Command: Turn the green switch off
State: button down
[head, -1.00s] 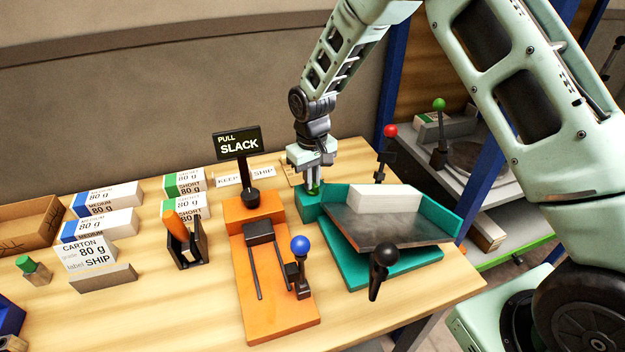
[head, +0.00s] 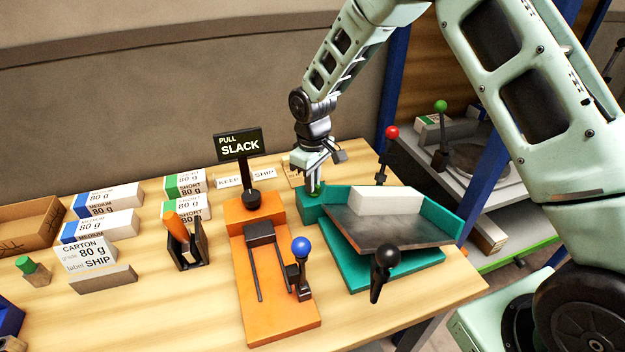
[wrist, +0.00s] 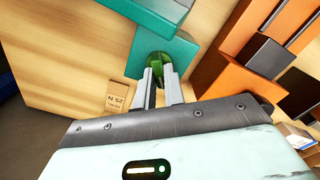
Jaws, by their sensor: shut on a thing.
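The green switch (wrist: 157,60) is a green knob on the end block of the teal machine (wrist: 182,50). In the wrist view my gripper (wrist: 160,76) has its two fingers on either side of the knob, shut on it. In the head view my gripper (head: 313,186) points down onto the teal block (head: 314,209) at the left end of that machine. The fingers cover most of the green switch there, so its exact position cannot be read.
A grey plate (head: 372,229) with a white ream (head: 385,200) is on the teal machine, near a black-knobbed lever (head: 386,256). The orange machine (head: 270,310) with a blue-knobbed lever (head: 301,246) stands left. A red-knobbed lever (head: 392,132) stands behind.

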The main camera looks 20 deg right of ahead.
jog(key=c, duration=1.5)
grip_release()
jog(key=shift+r, duration=0.15)
notch_tip(320, 180, up, 17)
jog(key=b, duration=0.3)
jog(key=shift+r, duration=0.15)
